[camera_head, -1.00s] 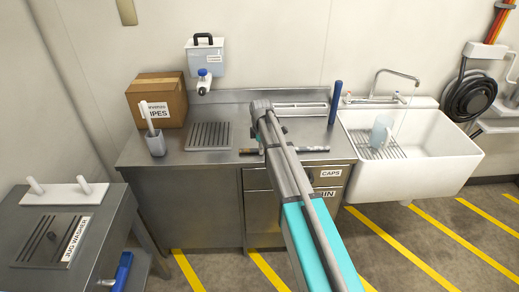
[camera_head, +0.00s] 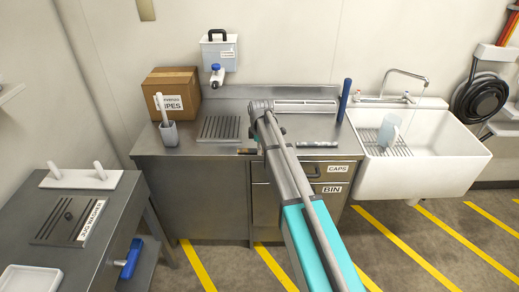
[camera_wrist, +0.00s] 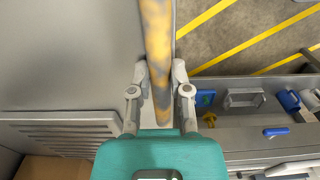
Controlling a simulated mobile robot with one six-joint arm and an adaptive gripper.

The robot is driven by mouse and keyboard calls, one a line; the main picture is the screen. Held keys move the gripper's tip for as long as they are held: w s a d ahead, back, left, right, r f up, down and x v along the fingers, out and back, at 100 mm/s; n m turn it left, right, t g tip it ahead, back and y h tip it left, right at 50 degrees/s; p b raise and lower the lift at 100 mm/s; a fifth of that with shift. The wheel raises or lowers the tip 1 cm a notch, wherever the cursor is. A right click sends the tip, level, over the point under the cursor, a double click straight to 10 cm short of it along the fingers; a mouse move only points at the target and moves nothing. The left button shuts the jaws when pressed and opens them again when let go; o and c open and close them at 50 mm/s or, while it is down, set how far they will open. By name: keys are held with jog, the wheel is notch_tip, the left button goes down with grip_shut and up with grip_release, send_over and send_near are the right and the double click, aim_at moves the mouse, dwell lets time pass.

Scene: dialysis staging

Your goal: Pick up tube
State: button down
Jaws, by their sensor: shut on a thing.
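The tube is long and thin, with mottled yellow-brown and grey patches in the wrist view (camera_wrist: 157,30). It runs from the top edge of that view down between the fingers of my gripper (camera_wrist: 160,72). My gripper is shut on it, one finger on each side. In the head view the tube (camera_head: 317,144) lies along the counter's front edge, its middle hidden behind my arm. My fingers are hidden there too. I cannot tell whether the tube touches the counter.
The steel counter (camera_head: 190,148) holds a cardboard box (camera_head: 180,82), a cup with a white stick (camera_head: 169,133), a slotted drain plate (camera_head: 219,128) and an upright blue cylinder (camera_head: 345,100). A white sink (camera_head: 420,175) stands right. A steel cart (camera_head: 110,210) stands left. Striped floor lies in front.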

jog(key=shift+c, duration=2.4)
grip_release()
jog(key=shift+s+r, duration=0.1)
jog(key=shift+s, duration=0.05)
